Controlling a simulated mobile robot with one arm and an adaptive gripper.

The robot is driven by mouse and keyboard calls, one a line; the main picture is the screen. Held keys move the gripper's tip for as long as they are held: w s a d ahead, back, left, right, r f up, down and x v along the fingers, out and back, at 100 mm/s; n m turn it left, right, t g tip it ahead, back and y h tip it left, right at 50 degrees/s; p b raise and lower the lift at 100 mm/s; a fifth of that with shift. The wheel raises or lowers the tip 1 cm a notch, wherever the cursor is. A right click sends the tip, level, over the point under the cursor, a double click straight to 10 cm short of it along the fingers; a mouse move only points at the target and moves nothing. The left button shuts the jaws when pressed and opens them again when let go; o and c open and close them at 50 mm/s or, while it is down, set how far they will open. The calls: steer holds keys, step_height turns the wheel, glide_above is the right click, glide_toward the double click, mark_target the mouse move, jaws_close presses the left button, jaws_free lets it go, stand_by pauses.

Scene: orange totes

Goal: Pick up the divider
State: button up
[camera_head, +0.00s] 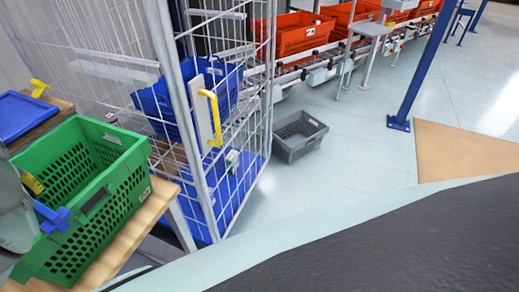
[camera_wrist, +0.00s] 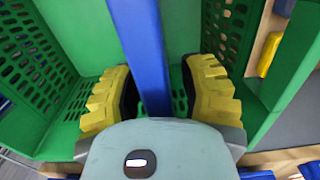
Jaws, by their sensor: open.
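A blue bar-like piece, which I take to be the divider (camera_wrist: 142,45), runs down the wrist view between my fingers. In the head view a blue piece (camera_head: 52,217) shows at the near left side of the green crate (camera_head: 105,205). My gripper (camera_wrist: 158,95) has yellow ribbed fingers, spread apart on either side of the blue bar. A gap shows on both sides of it. The lower end of the bar is hidden behind my gripper's body. The green crate's perforated walls (camera_wrist: 225,35) surround the fingers in the wrist view.
The green crate stands on a wooden-topped bench (camera_head: 120,240). A wire cage (camera_head: 250,110) with blue totes stands beside it. A grey crate (camera_head: 298,135) lies on the floor. Orange totes (camera_head: 298,35) sit on a conveyor behind. A blue post (camera_head: 410,90) stands at right; the floor between is open.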

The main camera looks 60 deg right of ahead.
stand_by(0.3)
jaws_close()
stand_by(0.5)
